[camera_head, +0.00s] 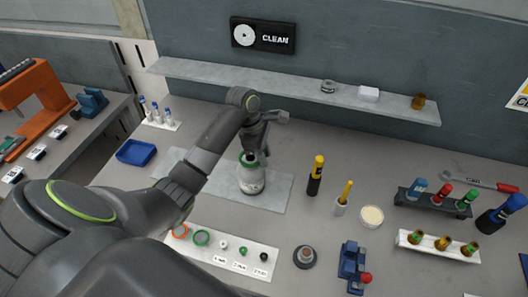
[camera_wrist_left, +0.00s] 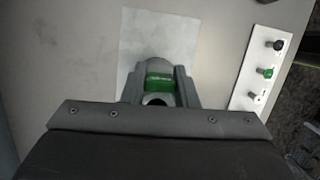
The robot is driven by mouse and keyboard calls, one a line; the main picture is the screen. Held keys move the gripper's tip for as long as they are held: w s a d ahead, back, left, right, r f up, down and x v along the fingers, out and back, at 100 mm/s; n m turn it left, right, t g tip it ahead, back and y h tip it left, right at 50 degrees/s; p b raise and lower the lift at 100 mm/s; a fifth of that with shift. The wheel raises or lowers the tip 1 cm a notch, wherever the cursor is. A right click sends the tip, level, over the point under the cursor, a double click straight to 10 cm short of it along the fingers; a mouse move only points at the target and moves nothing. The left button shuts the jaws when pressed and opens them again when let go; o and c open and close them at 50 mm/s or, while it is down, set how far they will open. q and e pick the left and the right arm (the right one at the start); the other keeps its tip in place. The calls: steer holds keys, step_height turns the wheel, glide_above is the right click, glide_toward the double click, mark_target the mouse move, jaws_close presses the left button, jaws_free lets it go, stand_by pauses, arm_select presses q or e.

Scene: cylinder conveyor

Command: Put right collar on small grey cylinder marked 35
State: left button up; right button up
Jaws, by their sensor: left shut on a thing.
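My right gripper is not in view.
The white board (camera_head: 210,256) lies in front of the pale mat (camera_head: 278,192). A yellow-topped black bottle (camera_head: 316,176), a pot with a yellow handle (camera_head: 343,198) and a round dish (camera_head: 372,216) stand to the right. A shelf (camera_head: 300,90) runs behind.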

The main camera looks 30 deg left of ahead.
arm_select(q)
steer(key=shift+f, duration=0.95)
steer(key=o, duration=1.1)
steer(key=shift+r, duration=3)
steer(key=shift+s+f, duration=0.1)
